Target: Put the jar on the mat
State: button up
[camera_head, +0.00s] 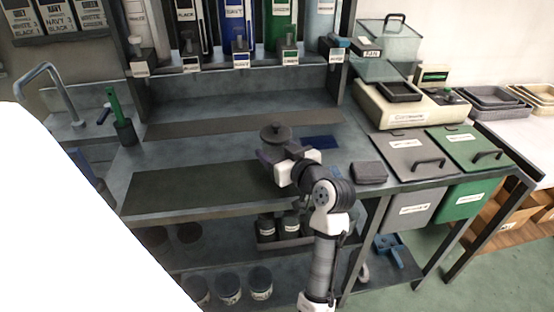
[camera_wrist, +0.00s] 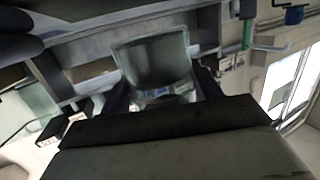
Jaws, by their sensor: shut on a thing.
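A dark round jar (camera_head: 275,132) with a knobbed lid shows in the head view just beyond my gripper (camera_head: 272,155). My gripper is shut on it over the back counter, and the fingers and wrist hide its lower part. I cannot tell if it touches the counter. A long dark green mat (camera_head: 190,188) lies flat on the counter's front left. A small blue rectangle (camera_head: 321,143) lies right of the jar; I cannot tell if it is a mat too.
A dark grey pad (camera_head: 369,173) lies right of my arm. Grey (camera_head: 411,154) and green (camera_head: 468,147) lidded bins stand further right, beside a scale (camera_head: 408,115). A dark cup with a green-handled tool (camera_head: 122,126) stands at the left. Dispensers line the back.

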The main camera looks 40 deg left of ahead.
jog(key=shift+f, duration=1.45)
jog(key=shift+f, duration=0.1)
jog(key=shift+f, duration=0.1)
jog(key=o, duration=1.4)
